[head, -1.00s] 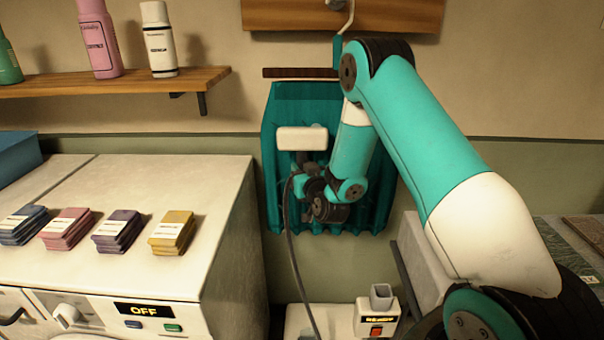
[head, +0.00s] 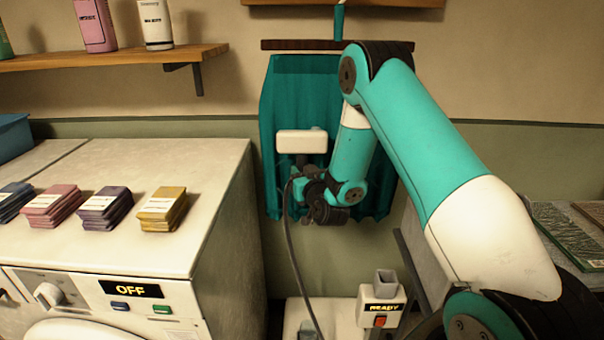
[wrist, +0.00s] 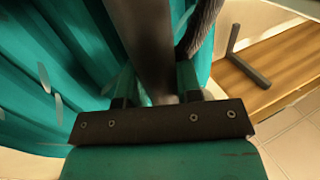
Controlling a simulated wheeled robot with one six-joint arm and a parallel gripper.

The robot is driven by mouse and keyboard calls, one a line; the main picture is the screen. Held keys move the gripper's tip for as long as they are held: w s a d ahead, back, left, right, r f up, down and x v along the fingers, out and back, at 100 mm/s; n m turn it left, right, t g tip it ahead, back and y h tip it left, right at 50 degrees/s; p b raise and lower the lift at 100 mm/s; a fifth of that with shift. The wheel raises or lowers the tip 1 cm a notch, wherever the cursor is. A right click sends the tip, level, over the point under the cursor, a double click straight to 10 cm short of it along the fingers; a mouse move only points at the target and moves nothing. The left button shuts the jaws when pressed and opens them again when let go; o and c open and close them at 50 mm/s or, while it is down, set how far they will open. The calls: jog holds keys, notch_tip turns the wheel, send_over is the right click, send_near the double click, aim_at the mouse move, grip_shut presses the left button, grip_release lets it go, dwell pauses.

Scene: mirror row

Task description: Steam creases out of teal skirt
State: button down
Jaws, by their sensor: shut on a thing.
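The teal skirt (head: 285,90) hangs from a dark wooden hanger bar (head: 390,46) on the wall. My gripper (head: 318,188) is in front of the skirt and covers part of it with my arm. It is shut on the dark handle (wrist: 145,40) of the steamer, which shows between the fingers (wrist: 160,88) in the wrist view. The white steamer head (head: 301,141) is over the middle of the skirt; I cannot tell whether it touches. The skirt (wrist: 45,70) also fills the left of the wrist view, with a few pale streaks on it.
A dark hose (head: 290,245) runs down to the white steamer base (head: 381,308), whose display reads READY. A washer (head: 150,200) showing OFF stands left, with several folded cloth stacks on top. A wooden shelf (head: 110,57) with bottles is above it.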

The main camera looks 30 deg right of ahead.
jog(key=shift+f+b, duration=10.5)
jog(key=shift+f, duration=0.6)
jog(key=shift+s+a+p, duration=0.2)
jog(key=shift+s+a, duration=0.5)
jog(key=shift+s, duration=0.35)
jog(key=shift+s+a+p, duration=0.15)
jog(key=shift+s+a, duration=0.55)
jog(key=shift+s, duration=0.3)
jog(key=shift+a, duration=0.1)
